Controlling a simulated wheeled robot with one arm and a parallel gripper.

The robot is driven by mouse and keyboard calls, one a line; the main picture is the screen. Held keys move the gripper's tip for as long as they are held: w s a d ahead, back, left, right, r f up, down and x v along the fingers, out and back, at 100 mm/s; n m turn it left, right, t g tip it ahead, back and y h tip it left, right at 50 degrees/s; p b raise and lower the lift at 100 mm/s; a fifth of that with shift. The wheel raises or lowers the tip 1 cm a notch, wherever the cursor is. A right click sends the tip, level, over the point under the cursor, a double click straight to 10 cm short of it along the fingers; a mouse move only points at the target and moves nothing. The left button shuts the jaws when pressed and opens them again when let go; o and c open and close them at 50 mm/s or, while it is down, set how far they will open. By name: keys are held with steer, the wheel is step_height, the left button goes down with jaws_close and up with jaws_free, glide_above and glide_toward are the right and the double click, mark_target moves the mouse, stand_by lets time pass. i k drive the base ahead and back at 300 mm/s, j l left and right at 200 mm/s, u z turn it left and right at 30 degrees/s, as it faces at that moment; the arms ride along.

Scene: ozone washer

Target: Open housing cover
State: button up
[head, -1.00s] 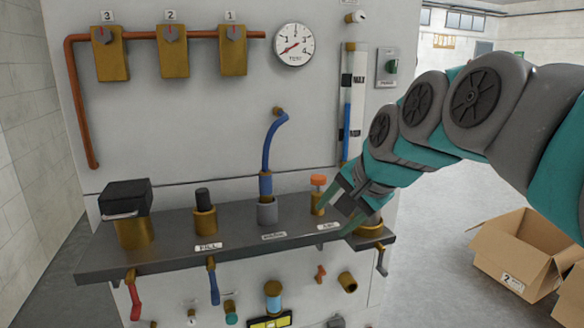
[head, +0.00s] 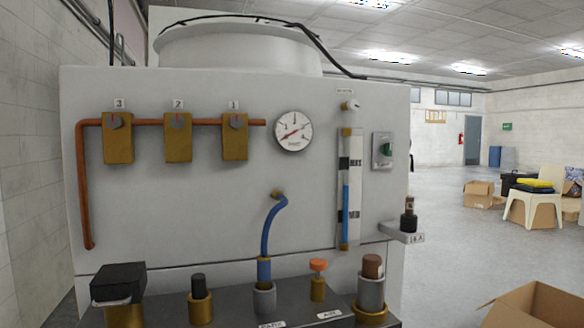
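No part is labelled as a housing cover, so I cannot tell which one it is. A grey cylinder (head: 371,292) with a brown top (head: 372,266) stands upright in a brass ring (head: 371,315) at the right end of the dark shelf (head: 240,309). A black block-shaped cap (head: 118,281) sits on a brass cup (head: 124,315) at the shelf's left end. Between them are a black-topped brass fitting (head: 200,307), a grey socket (head: 264,299) with a blue hose (head: 267,236), and an orange-knobbed brass fitting (head: 318,288). My gripper and arm are out of view.
The white panel (head: 190,210) carries brass valves (head: 178,137), a gauge (head: 293,131), a level tube (head: 346,190) and a switch box (head: 382,151). A side bracket (head: 400,233) holds a black fitting (head: 408,222). Open floor lies right, with a cardboard box (head: 535,306).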

mark_target(103, 294)
steer(key=u, duration=1.45)
